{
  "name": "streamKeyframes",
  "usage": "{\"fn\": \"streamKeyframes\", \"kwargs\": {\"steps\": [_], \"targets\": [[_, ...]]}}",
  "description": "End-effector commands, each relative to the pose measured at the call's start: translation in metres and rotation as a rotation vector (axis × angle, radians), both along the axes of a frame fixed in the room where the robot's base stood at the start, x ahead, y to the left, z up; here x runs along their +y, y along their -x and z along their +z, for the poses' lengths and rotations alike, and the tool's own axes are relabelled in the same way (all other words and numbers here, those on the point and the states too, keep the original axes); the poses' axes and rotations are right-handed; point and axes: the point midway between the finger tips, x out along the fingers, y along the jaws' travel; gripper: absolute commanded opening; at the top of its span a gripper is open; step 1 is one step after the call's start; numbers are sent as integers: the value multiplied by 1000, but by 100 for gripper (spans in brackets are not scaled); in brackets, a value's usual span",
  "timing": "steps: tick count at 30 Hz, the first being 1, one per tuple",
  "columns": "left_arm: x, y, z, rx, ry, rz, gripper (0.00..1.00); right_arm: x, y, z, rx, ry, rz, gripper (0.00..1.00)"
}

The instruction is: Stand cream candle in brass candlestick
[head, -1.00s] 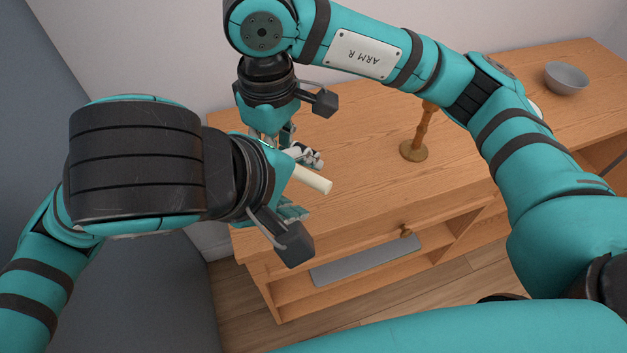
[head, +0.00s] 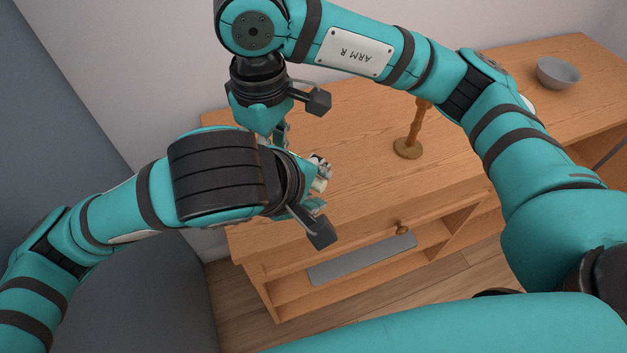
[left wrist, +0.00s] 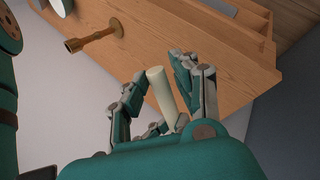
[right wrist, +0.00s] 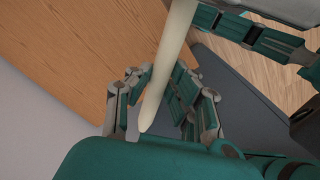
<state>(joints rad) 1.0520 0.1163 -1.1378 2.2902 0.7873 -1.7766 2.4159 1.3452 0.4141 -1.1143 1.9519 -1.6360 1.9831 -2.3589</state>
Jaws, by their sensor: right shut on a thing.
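The cream candle (head: 319,185) is held above the cabinet top, mostly hidden in the head view by my left arm. In the right wrist view, the candle (right wrist: 168,65) runs between the fingers of my right gripper (right wrist: 150,88), which is shut on it. My left gripper (head: 318,190) is at the candle's other end. In the left wrist view, its fingers (left wrist: 157,80) stand apart on either side of the candle (left wrist: 157,78), with visible gaps. The brass candlestick (head: 409,146) stands upright on the cabinet top, right of both grippers; it also shows in the left wrist view (left wrist: 97,37).
A grey bowl (head: 558,73) stands at the far right. A wall is behind; my right arm passes above the candlestick.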

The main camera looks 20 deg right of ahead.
Motion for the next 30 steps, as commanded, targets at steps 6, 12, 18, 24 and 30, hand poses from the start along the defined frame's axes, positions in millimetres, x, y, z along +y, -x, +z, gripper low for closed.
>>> {"fn": "streamKeyframes", "kwargs": {"steps": [6, 12, 18, 24, 30], "targets": [[0, 0, 0, 1, -2, 0, 0, 0, 0, 0, -1, 1, 0, 0], [1, 0, 0, 1, -3, -1, 0, -1, 0, 0, -1, 2, 0, 32], [0, 0, 0, 1, -1, 0, 0, 0, 0, 0, -1, 1, 0, 45], [0, 0, 0, 0, 0, 0, 0, 0, 0, 2, -1, 0, 0, 45], [0, 0, 0, 0, 0, 0, 0, 0, -1, 28, -5, -2, 0, 45]]}}
